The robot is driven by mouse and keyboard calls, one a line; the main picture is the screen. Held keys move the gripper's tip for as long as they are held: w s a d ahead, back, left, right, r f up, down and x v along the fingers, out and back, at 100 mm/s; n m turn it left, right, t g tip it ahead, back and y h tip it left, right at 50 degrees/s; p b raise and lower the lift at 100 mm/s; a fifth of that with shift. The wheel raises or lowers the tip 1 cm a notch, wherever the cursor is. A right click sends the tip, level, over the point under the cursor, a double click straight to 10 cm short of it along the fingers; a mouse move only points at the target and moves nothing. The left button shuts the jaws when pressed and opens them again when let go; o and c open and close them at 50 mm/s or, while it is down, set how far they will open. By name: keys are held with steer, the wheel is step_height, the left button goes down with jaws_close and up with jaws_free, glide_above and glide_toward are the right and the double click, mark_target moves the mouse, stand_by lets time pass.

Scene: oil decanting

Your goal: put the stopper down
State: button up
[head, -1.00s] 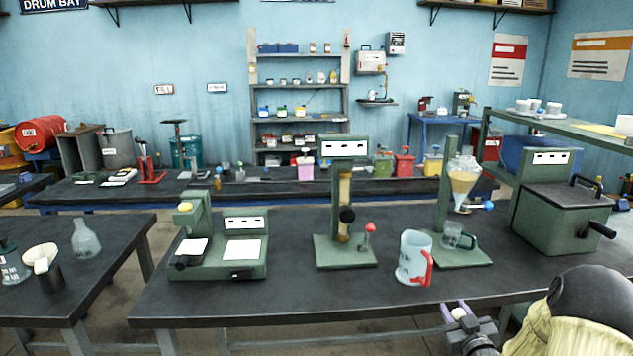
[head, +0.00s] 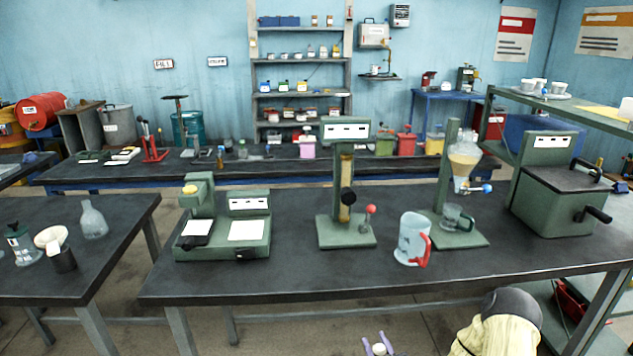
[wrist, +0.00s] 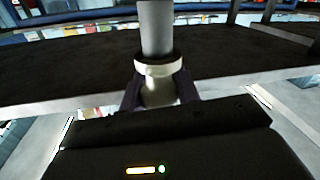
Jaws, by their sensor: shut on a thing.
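My gripper (head: 377,345) shows at the bottom edge of the head view, in front of the middle bench and apart from it. Its purple-tipped fingers are shut on a small whitish stopper (head: 379,349). In the wrist view the stopper (wrist: 157,68) sits between the dark fingers, with a pale wider collar and a grey cylindrical part above it. The near edge of the bench (wrist: 70,104) lies behind it. The stopper's lower part is hidden by the gripper.
The middle bench (head: 300,287) carries a balance-like green device (head: 222,235), a green column stand (head: 345,230), a jug with a red handle (head: 411,240), a funnel stand (head: 464,172) and a green box (head: 565,200). Flasks (head: 92,220) stand on the left bench. The middle bench's front strip is clear.

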mark_target(379, 353)
steer(key=shift+s+d+r+m+h+p, duration=0.1)
steer(key=shift+s+r+m+h+p, duration=0.25)
steer(key=shift+p, duration=0.65)
steer(key=shift+s+a+r+m+h+p, duration=0.1)
steer(key=shift+s+h+p, duration=0.35)
steer(key=shift+p, duration=0.5)
steer(key=shift+s+d+r+m+h+p, duration=0.15)
steer(key=shift+s+m+h+p, duration=0.2)
steer(key=shift+p, duration=0.65)
steer(key=s+h+p, duration=0.1)
steer(key=p, duration=0.2)
steer(key=shift+s+r+m, duration=0.15)
steer(key=shift+s+m, duration=0.15)
steer(key=shift+s, duration=0.05)
steer(key=shift+s+a+h+p, duration=0.2)
steer(key=shift+s+h+p, duration=0.15)
steer(key=shift+s+p, duration=0.3)
steer(key=shift+m, duration=0.3)
steer(key=shift+f, duration=0.2)
